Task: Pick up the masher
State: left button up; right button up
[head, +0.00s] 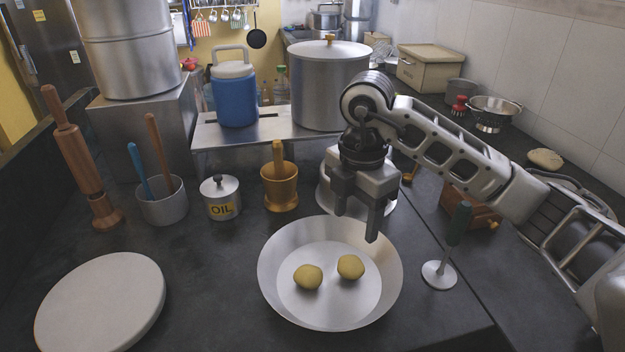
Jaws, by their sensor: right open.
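The masher (439,274) stands upright on the dark counter, with a dark green handle on top and a pale round disc at its base. It is to the right of a wide metal pan (275,290) that holds two yellowish round lumps (308,277). My right gripper (357,224) is open and empty, pointing down over the far right part of the pan. It is to the left of the masher and apart from it. My left gripper is not in view.
A pot-like metal vessel (327,195) is partly hidden behind my right gripper. A wooden box (470,212) stands behind the masher. An oil tin (220,197), a brass mortar (280,188) and a round white board (100,303) are to the left. The counter in front of the masher is clear.

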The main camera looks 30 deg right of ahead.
aim_at(439, 275)
jog(key=k, duration=1)
